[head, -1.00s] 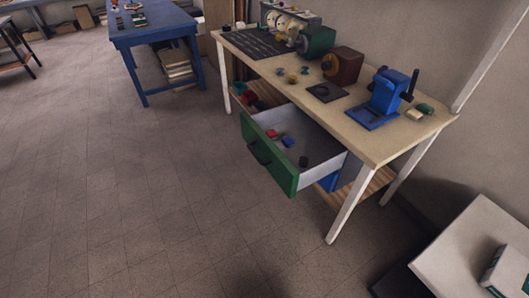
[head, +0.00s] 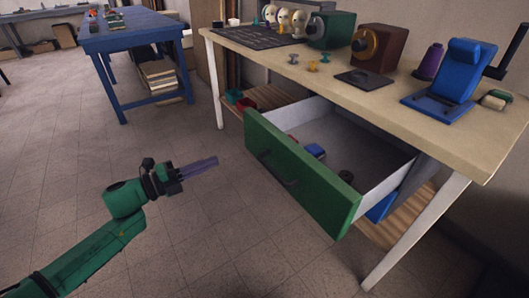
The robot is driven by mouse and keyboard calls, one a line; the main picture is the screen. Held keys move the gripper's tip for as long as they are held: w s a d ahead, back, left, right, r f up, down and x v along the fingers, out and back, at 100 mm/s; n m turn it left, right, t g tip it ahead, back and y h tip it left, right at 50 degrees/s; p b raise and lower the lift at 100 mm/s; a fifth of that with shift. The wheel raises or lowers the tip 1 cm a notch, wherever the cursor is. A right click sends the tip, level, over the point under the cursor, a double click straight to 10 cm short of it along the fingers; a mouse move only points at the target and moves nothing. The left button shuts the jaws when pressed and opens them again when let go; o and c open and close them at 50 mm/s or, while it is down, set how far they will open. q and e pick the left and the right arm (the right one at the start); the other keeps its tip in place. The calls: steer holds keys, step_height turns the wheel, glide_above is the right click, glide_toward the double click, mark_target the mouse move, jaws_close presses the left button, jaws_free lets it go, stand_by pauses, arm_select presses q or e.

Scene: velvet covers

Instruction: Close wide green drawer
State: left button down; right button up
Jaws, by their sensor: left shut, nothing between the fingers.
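The wide green drawer (head: 297,178) stands pulled out from under the workbench, with its green front facing me and a dark handle (head: 277,169) on it. Its pale inside shows, with a blue and red item (head: 314,150) and a small dark round item (head: 346,176) lying in it. My left gripper (head: 212,163) is in front of the drawer, to the left of its front and apart from it. Its fingers are shut and empty, pointing right toward the drawer. My right gripper is not in view.
The workbench (head: 440,128) carries a blue press (head: 454,76), a brown machine (head: 375,50) and a green machine (head: 331,30). Its white front leg (head: 416,232) stands right of the drawer. A blue table (head: 129,39) is at the back left. The floor before the drawer is clear.

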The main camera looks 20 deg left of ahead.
mark_target(262, 141)
arm_select(q)
steer(key=x, duration=0.4)
steer(key=b+x, duration=0.1)
steer(key=x, duration=0.3)
steer(key=r+b+x, duration=0.1)
steer(key=x, duration=0.3)
steer(key=shift+d, duration=0.35)
steer(key=shift+w+d+f, duration=0.1)
steer(key=shift+w+d, duration=0.25)
steer(key=shift+w, duration=0.05)
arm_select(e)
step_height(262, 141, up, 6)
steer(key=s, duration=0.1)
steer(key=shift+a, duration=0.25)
